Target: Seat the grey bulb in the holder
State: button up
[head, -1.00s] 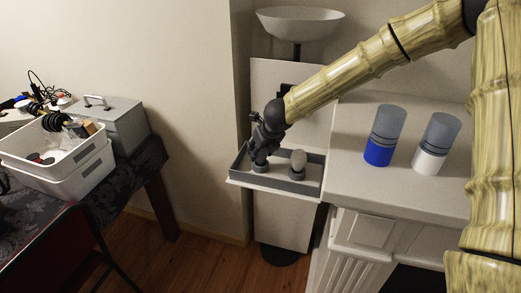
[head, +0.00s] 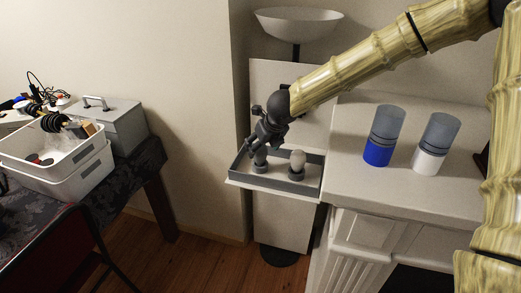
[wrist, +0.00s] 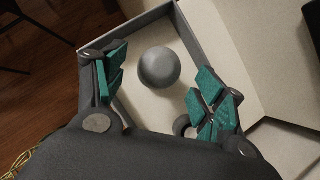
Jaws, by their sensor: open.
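The grey bulb (head: 260,157) stands upright, as far as I can tell, in a dark grey holder (head: 260,169) in the left part of the shallow grey-walled tray. In the wrist view the bulb's round top (wrist: 160,68) shows between my fingers, apart from both. My gripper (head: 259,143) is open and empty, just above the bulb; its green finger pads (wrist: 160,88) are spread wide. The holder's fit around the bulb's lower end is hidden in the wrist view. A paler bulb (head: 297,158) stands on a similar base to the right.
The tray (head: 307,188) sits on a pale ledge beside a white cabinet. On the cabinet stand a blue-and-grey canister (head: 378,152) and a white-and-grey one (head: 428,160). A white lamp bowl (head: 299,21) is behind. A white bin (head: 60,175) stands on the left table.

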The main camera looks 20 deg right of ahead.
jog(key=v, duration=0.7)
jog(key=shift+s+r, duration=0.2)
jog(key=shift+r, duration=0.2)
